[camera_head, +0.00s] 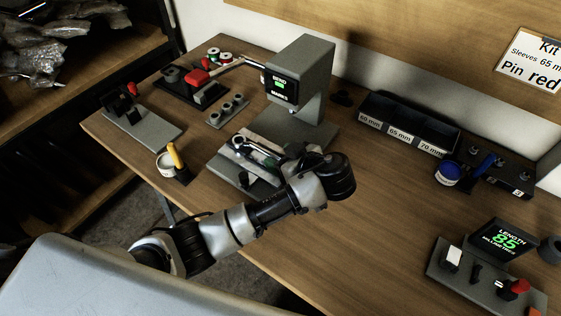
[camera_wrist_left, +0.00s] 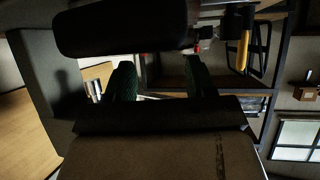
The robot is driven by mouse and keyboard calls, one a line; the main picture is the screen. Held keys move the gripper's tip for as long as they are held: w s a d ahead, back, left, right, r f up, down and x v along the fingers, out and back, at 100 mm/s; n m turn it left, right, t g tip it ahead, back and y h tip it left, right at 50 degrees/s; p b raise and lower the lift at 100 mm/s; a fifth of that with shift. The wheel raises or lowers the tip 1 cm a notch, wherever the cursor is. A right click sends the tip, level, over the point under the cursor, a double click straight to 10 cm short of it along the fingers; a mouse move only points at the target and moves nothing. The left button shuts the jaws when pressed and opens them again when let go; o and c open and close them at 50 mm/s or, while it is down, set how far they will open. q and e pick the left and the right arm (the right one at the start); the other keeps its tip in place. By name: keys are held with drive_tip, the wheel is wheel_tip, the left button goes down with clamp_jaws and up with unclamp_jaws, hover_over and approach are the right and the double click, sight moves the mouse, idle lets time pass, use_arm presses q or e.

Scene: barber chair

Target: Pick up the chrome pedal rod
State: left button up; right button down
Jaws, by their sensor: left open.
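A shiny metal piece with a rounded end (camera_head: 240,143), which looks like the chrome pedal rod, lies at the base of the grey bending press (camera_head: 312,70). Part of it is hidden by my gripper, so its full shape cannot be told. My left gripper (camera_head: 268,158) reaches in from the right over the press base, its fingers close to this piece. In the left wrist view the two dark green fingers (camera_wrist_left: 160,82) stand apart with a gap between them. I cannot make out the rod between them. My right gripper is not in view.
A pot with a yellow handle (camera_head: 175,155) stands left of the press base. A black bin (camera_head: 408,122) with length labels and a blue pot (camera_head: 448,174) are to the right. A length gauge (camera_head: 497,240) stands front right. The bench between is clear.

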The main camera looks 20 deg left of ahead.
sight(268, 151)
use_arm(q)
drive_tip(key=x, duration=0.4)
drive_tip(key=shift+w+a+r, duration=0.1)
drive_tip(key=shift+w, duration=0.3)
drive_tip(key=shift+w+a+f, duration=0.15)
drive_tip(key=shift+a+f, duration=0.05)
drive_tip(key=shift+a, duration=0.1)
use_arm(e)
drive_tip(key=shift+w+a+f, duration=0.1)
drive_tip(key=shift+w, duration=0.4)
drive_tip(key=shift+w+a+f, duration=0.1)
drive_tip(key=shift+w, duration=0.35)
use_arm(q)
drive_tip(key=shift+d, duration=0.1)
clamp_jaws()
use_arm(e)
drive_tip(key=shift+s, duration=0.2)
